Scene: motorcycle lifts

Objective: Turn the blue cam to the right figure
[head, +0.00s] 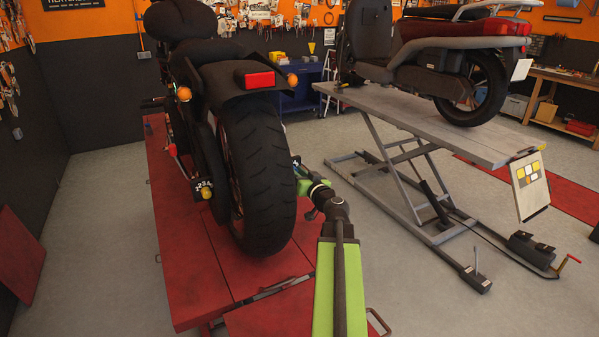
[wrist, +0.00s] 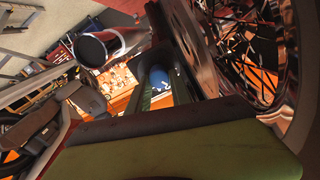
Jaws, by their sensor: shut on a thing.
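A motorcycle with a wide black rear tyre (head: 258,175) stands on a red lift (head: 190,245) in the head view. My gripper (head: 303,178) reaches in from the right of this tyre, at the wheel's axle end. In the wrist view my gripper (wrist: 160,98) is shut on the blue cam (wrist: 158,77), which sits between the two fingers beside the spoked wheel (wrist: 255,50). A pale mark shows on the cam, but I cannot read it. On the left of the tyre, a dark block with white figures (head: 203,184) and a yellow knob is visible.
An exhaust pipe (wrist: 105,45) passes close to my gripper in the wrist view. A grey lift (head: 440,125) with a second motorcycle (head: 440,55) stands to the right.

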